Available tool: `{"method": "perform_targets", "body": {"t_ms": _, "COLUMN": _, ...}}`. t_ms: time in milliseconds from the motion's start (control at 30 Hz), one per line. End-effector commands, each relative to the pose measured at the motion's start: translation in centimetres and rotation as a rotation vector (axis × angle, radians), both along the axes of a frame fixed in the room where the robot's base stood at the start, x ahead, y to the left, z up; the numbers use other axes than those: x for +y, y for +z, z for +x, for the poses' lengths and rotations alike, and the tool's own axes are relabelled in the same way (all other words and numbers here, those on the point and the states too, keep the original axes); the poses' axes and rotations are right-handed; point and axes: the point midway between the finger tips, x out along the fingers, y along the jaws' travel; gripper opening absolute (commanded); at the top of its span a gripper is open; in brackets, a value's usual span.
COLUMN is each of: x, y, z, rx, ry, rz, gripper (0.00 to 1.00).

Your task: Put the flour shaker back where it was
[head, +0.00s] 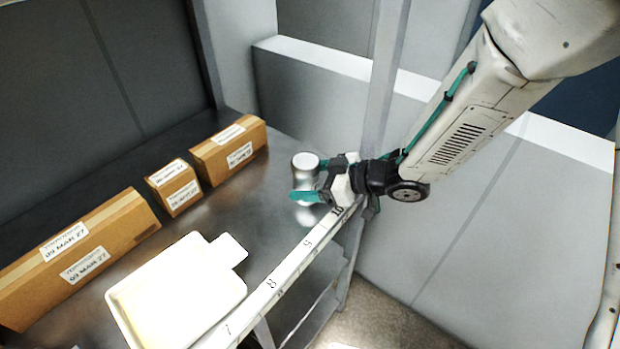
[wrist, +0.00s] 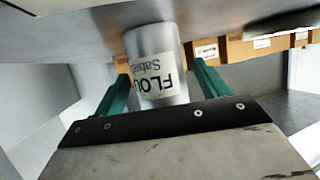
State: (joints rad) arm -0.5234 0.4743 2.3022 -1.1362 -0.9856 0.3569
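The flour shaker (head: 306,163) is a silver cylinder with a pale top. It appears upright at the right end of the steel table (head: 263,204), close to the front edge. In the wrist view the shaker (wrist: 155,55) shows a pale label with the letters FLOU and lies between my two teal fingers. My gripper (head: 308,182) reaches in from the right, with one teal finger in front of the shaker. In the wrist view my gripper (wrist: 160,80) looks open around it, with narrow gaps on both sides. The shaker's lower part is partly hidden by the finger.
Cardboard boxes with date labels stand along the back: a long one (head: 112,224), a small one (head: 174,196) and another (head: 244,146). A cream tray or board (head: 172,292) lies at the front left. A numbered white strip (head: 268,286) runs along the front edge. A post (head: 385,85) stands behind my arm.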

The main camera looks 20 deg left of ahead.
Motion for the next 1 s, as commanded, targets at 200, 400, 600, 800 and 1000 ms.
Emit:
{"method": "perform_targets", "body": {"t_ms": 200, "x": 0.1, "y": 0.0, "z": -0.1, "rx": 0.000, "ry": 0.002, "rz": 0.000, "gripper": 0.74}}
{"method": "perform_targets", "body": {"t_ms": 400, "x": -0.7, "y": 0.7, "z": -0.1, "rx": -0.001, "ry": -0.001, "rz": 0.001, "gripper": 0.74}}
{"method": "perform_targets", "body": {"t_ms": 600, "x": -4.4, "y": 2.3, "z": -0.3, "rx": -0.002, "ry": -0.002, "rz": 0.002, "gripper": 0.74}}
{"method": "perform_targets", "body": {"t_ms": 800, "x": -8.2, "y": 3.9, "z": -0.7, "rx": -0.002, "ry": -0.002, "rz": 0.001, "gripper": 0.74}}
{"method": "perform_targets", "body": {"t_ms": 1000, "x": -10.5, "y": 4.8, "z": -0.9, "rx": -0.001, "ry": -0.001, "rz": 0.001, "gripper": 0.74}}
